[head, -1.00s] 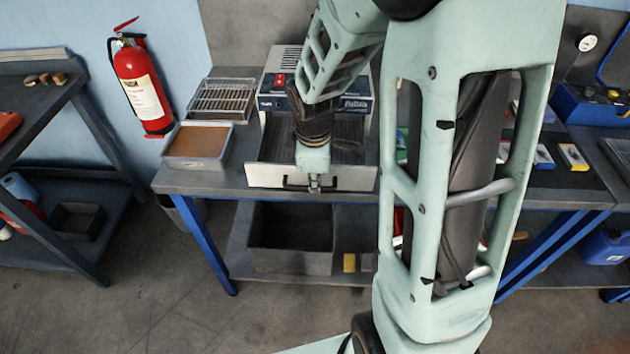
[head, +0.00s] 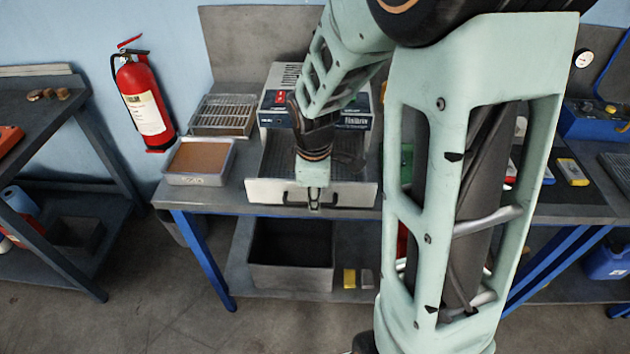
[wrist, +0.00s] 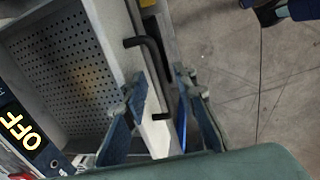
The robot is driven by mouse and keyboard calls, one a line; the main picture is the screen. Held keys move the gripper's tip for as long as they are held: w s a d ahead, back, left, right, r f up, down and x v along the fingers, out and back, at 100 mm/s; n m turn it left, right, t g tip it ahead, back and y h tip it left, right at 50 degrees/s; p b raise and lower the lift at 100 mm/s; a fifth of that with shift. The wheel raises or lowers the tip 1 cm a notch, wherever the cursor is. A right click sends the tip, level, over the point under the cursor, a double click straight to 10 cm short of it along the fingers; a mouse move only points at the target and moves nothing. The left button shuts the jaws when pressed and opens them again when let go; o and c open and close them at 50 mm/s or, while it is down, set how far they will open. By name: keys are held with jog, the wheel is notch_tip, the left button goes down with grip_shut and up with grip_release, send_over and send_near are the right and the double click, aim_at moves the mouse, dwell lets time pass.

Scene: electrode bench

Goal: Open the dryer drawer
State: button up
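The dryer (head: 350,100) is a light benchtop box on the bench. Its drawer (head: 352,193) stands far out toward me, with a pale front panel and a dark perforated floor. The black bar handle (head: 334,204) is on the panel's front; it also shows in the wrist view (wrist: 150,45). My gripper (head: 314,203) points down at the middle of the drawer front. In the wrist view my gripper's fingers (wrist: 158,80) are apart, one on each side of the handle, with gaps visible. The left finger overlaps the panel; contact is unclear.
A tray with brown contents (head: 168,178) and a wire-rack tray (head: 224,128) stand left of the dryer. A grey bin (head: 290,278) sits on the shelf below the drawer. A fire extinguisher (head: 145,100) hangs on the wall. Floor in front is clear.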

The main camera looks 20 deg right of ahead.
notch_tip(320, 180, up, 11)
jog(key=s, duration=0.2)
jog(key=shift+a, duration=0.3)
